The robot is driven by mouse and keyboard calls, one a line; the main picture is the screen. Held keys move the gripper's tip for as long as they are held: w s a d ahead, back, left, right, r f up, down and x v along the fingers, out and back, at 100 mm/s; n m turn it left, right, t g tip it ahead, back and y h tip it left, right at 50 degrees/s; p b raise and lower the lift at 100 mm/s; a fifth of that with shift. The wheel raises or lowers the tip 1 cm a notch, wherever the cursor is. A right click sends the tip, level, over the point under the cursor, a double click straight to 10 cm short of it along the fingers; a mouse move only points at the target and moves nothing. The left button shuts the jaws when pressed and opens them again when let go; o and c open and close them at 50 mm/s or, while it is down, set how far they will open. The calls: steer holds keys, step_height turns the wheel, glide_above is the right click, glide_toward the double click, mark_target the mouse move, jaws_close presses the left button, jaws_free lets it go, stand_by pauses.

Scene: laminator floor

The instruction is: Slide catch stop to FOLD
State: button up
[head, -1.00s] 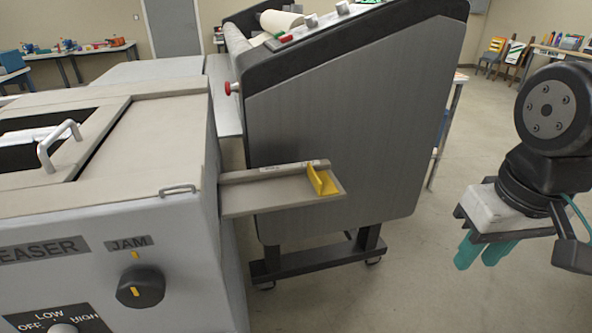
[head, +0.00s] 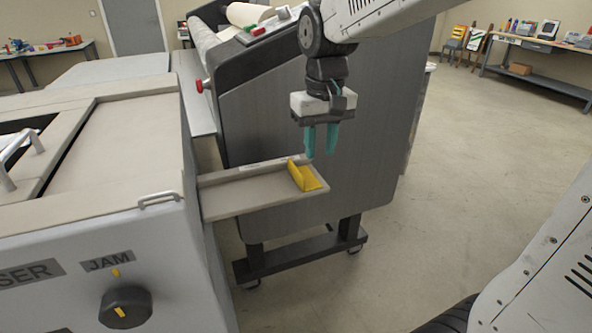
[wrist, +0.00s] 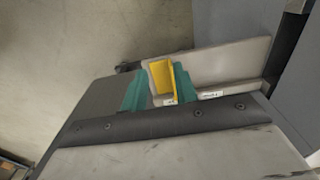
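The yellow catch stop (head: 303,175) stands near the outer right end of the beige catch tray (head: 245,193), which juts from the right side of the creaser. In the wrist view the stop (wrist: 162,80) shows between my two teal fingers, with the tray (wrist: 235,65) behind it. My gripper (head: 321,141) points down above the tray's outer end, with its fingertips a little above and behind the stop. The fingers are apart and hold nothing; the gripper also shows in the wrist view (wrist: 158,92). Small white labels (wrist: 211,95) lie along the tray's rail, too small to read.
The grey laminator (head: 350,150) stands close behind the tray and my gripper. The creaser body (head: 120,230) with its JAM knob (head: 125,306) is at left. Open floor (head: 460,160) lies to the right.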

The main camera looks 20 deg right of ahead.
glide_above(297, 170)
step_height(297, 170, down, 4)
steer(key=shift+s+d+f, duration=0.1)
steer(key=shift+s, duration=0.05)
steer(key=shift+w+f, duration=0.2)
steer(key=shift+w, duration=0.05)
step_height(297, 170, down, 7)
steer(key=shift+f, duration=0.2)
jaws_close()
